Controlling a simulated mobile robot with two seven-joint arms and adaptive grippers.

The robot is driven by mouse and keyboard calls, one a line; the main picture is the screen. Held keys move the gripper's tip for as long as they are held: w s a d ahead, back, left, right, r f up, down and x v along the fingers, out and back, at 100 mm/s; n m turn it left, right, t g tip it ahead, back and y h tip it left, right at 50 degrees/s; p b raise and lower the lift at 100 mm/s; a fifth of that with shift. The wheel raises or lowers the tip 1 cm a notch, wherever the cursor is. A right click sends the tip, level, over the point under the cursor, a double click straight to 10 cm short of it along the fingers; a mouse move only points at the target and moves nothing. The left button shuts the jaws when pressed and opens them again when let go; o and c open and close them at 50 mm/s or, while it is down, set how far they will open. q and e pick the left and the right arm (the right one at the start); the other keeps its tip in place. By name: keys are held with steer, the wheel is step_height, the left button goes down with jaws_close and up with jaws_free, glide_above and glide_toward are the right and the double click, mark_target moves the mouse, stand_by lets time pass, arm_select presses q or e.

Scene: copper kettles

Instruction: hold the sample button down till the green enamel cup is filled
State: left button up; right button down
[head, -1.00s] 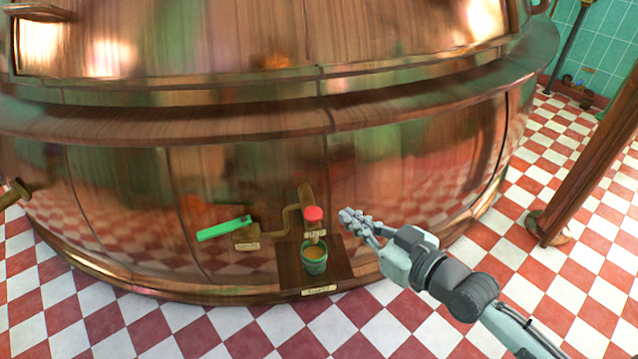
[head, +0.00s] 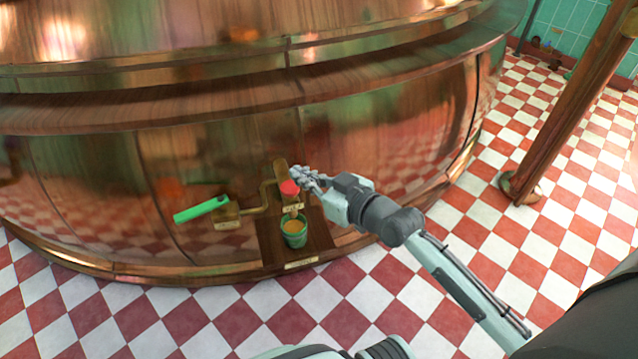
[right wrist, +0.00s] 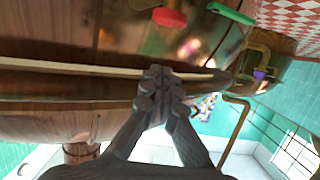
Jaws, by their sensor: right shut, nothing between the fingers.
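The red sample button (head: 289,188) sits on a brass fitting on the kettle's side. It also shows in the right wrist view (right wrist: 169,17), beyond my fingertips. The green enamel cup (head: 294,230) stands upright below the spout, with amber liquid inside; I cannot tell whether more is flowing. My right gripper (head: 305,177) is shut and empty, just to the upper right of the button. In the right wrist view its fingertips (right wrist: 157,84) look apart from the button. My left gripper is not in view.
A green lever handle (head: 201,209) sticks out left of the button. The cup stands on a small wooden shelf (head: 270,240) with a label. The copper kettle (head: 400,130) fills the back. A slanted copper post (head: 560,110) stands at the right on the checkered floor.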

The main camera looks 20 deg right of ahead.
mark_target(290, 188)
steer(key=shift+x, duration=1.1)
step_height(290, 188, down, 3)
steer(key=shift+s+r+b, duration=0.1)
steer(key=shift+s+b, duration=0.05)
steer(key=shift+b, duration=0.25)
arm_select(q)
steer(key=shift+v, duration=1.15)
arm_select(e)
steer(key=shift+d+f, duration=0.1)
steer(key=shift+f, duration=0.5)
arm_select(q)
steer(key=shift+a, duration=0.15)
